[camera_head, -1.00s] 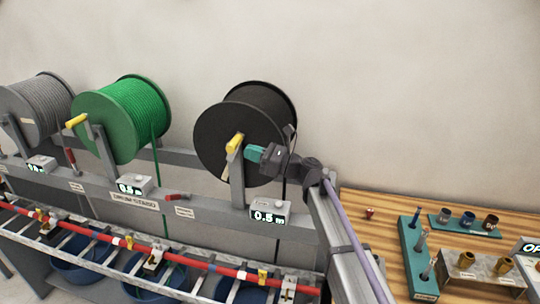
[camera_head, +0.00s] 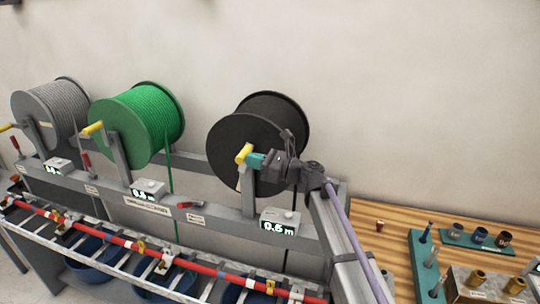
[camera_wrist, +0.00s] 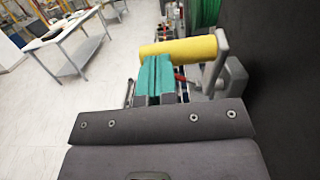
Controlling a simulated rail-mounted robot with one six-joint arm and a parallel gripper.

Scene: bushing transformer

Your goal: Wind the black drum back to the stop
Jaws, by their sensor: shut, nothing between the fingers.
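The black drum (camera_head: 240,140) sits on the rack at the right end of the drum row. Its crank carries a yellow handle (camera_head: 243,153) at the front. The counter (camera_head: 280,221) below it reads 0.6 m. My gripper (camera_head: 256,160) is beside the yellow handle, in front of the drum. In the wrist view the teal fingers (camera_wrist: 157,65) are together with nothing between them, their tips right at the yellow handle (camera_wrist: 180,47). I cannot tell whether they touch it. The black drum's dark face (camera_wrist: 282,80) fills the right edge there.
A green drum (camera_head: 124,130) and a grey drum (camera_head: 50,115) stand left on the rack, each with a crank. A red cable (camera_head: 130,243) runs along the rack front above blue bins. A wooden bench (camera_head: 385,245) with fittings is at the right. The wall behind is bare.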

